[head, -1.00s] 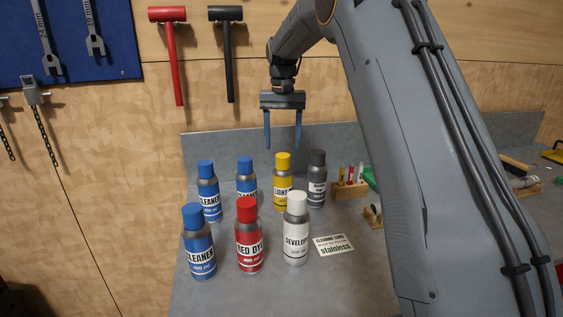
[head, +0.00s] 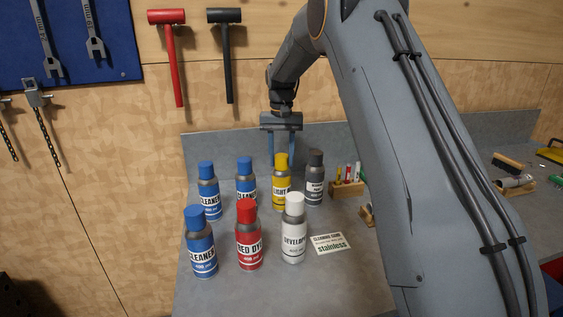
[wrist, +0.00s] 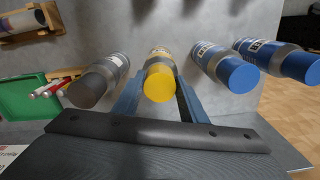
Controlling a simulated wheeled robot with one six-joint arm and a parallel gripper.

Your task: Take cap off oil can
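The oil can (head: 282,190) is the yellow-capped one with a label reading "LIGHT"; it stands upright in the back row. Its yellow cap (head: 282,160) is on it. My gripper (head: 284,158) points down at the cap, its blue fingers apart and partly hidden behind the cap in the head view. In the wrist view, the yellow cap (wrist: 160,86) shows between the two fingers (wrist: 158,92), one on each side. I cannot tell whether either finger touches it. Nothing is seen held.
A grey can (head: 315,180) stands close right of the oil can, and a blue cleaner can (head: 246,185) close left. A wooden rack (head: 346,190) is at right.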

